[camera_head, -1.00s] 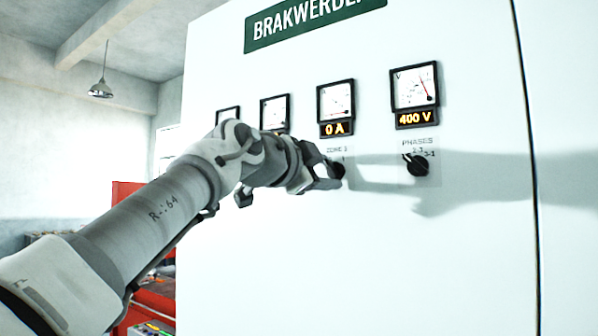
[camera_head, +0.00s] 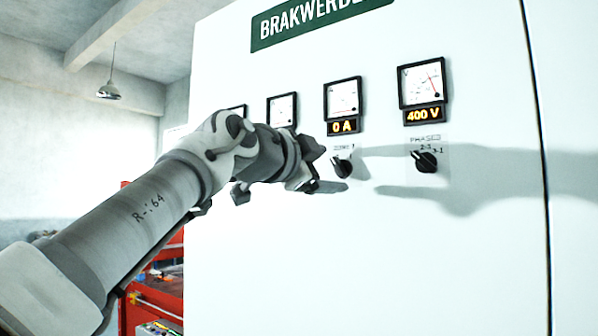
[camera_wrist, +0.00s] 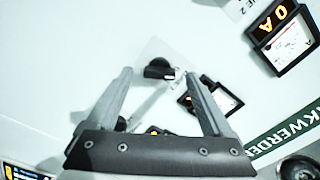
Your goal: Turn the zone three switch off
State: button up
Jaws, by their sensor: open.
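The black rotary switch (camera_head: 343,167) sits on the white panel under the meter reading 0 A; its label is too small to read for certain in the head view. It also shows in the wrist view (camera_wrist: 158,70), between my fingertips and beyond them. My gripper (camera_head: 328,170) is just left of the switch, its two fingers spread, one above and one below. In the wrist view my open gripper (camera_wrist: 159,73) holds nothing, with a gap on both sides of the knob. The switch's exact pointing is hard to tell.
A second black switch, PHASES (camera_head: 425,161), is to the right, under a 400 V meter (camera_head: 422,84). Further meters (camera_head: 282,109) are to the left, partly behind my arm. A red workshop unit (camera_head: 160,290) stands at lower left. The panel below the switches is bare.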

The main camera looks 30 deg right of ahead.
jog(key=b+v, duration=0.2)
jog(key=v, duration=1.3)
jog(key=shift+f, duration=0.1)
